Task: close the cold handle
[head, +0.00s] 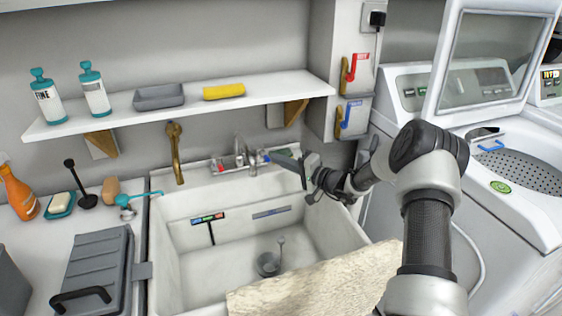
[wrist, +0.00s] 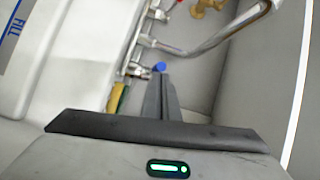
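The cold handle is the blue-capped tap handle (wrist: 159,67) at the right of the metal sink faucet (head: 240,152). Its blue cap also shows in the head view (head: 266,157). My gripper (head: 277,156) reaches in from the right over the sink's back rim. In the wrist view its fingers (wrist: 161,82) lie close together, with their tips right at the blue cap. I cannot tell whether they touch it. Nothing shows held between them. The red-marked handle (head: 219,163) is at the faucet's left. Part of the handle's lever is hidden by the fingers.
The white sink (head: 200,262) lies below my gripper. A shelf (head: 190,100) with bottles and a yellow sponge (head: 223,91) hangs above. A red lever (head: 350,68) and a blue lever (head: 343,120) sit on the wall panel. A washing machine (head: 480,180) stands right.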

